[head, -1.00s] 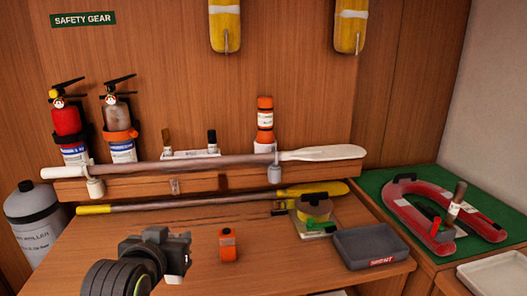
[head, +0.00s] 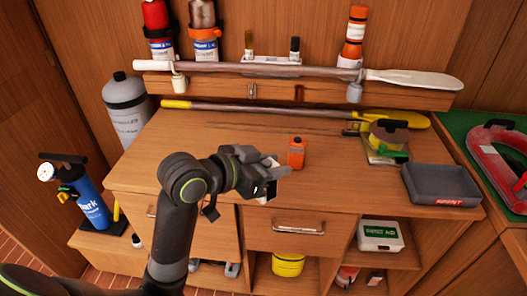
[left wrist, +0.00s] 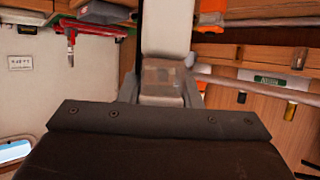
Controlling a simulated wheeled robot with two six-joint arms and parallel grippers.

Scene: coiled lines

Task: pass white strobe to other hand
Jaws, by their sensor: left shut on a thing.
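My left gripper (head: 270,180) is held over the front edge of the wooden desk, left of and below the orange device in the head view. It is shut on the white strobe, a small white block (head: 268,191) mostly hidden by the gripper in the head view. In the left wrist view the white strobe (left wrist: 167,28) stands up between the two fingers (left wrist: 161,92), with a brownish-grey patch at its lower part. My right gripper is not in view.
An orange device (head: 296,153) stands on the desk (head: 230,130) close behind my left gripper. A grey tray (head: 440,186) and a reel of yellow line (head: 388,137) are to the right. A long oar (head: 300,71) lies along the shelf.

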